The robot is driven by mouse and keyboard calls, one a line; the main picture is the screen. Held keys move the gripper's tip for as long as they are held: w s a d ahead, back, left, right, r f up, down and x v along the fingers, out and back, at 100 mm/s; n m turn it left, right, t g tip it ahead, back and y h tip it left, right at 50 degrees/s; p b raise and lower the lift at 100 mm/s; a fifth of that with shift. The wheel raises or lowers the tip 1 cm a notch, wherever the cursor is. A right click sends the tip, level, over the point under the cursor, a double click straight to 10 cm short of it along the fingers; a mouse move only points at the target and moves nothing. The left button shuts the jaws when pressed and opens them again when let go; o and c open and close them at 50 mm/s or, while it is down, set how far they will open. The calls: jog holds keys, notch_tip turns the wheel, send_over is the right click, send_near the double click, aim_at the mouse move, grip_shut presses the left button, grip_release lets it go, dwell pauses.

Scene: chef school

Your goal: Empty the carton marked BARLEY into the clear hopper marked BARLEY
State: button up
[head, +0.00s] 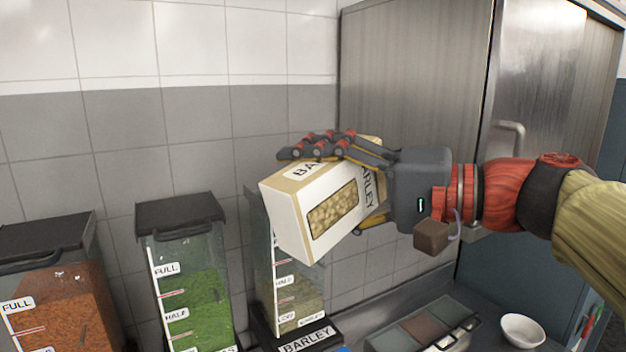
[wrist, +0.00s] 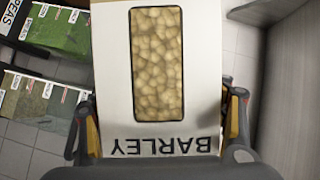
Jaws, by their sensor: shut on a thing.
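The carton marked BARLEY (head: 292,205) is white and tan with a window showing pale grain. My gripper (head: 350,185) is shut on it and holds it tilted, high above the counter. In the wrist view the carton (wrist: 205,70) fills the middle between my fingers (wrist: 160,118), its label upside down. The clear hopper marked BARLEY (head: 297,290) stands below the carton, with pale grain inside and LOW and HALF marks on its front. The carton and my gripper hide the hopper's top, so I cannot tell whether its lid is open.
A hopper of green contents (head: 195,285) and one of orange contents (head: 65,300) stand to the left, lids shut. A compartment tray (head: 470,322) and white bowl (head: 523,331) sit at the lower right. A steel cabinet (head: 415,90) stands behind my arm.

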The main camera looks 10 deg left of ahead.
jog(key=w+a+m+y+p, duration=0.1)
jog(key=w+a+m+p, duration=0.1)
jog(key=w+a+p, duration=0.3)
jog(key=w+a+m+y+p, duration=0.1)
jog(key=w+a+p, duration=0.5)
jog(key=w+a, duration=0.6)
jog(key=shift+w+m, duration=0.9)
jog(key=shift+w, duration=3.35)
jog(key=shift+d, duration=0.1)
dwell(0.7)
jog(key=shift+r+p, duration=0.15)
jog(key=shift+p, duration=1.05)
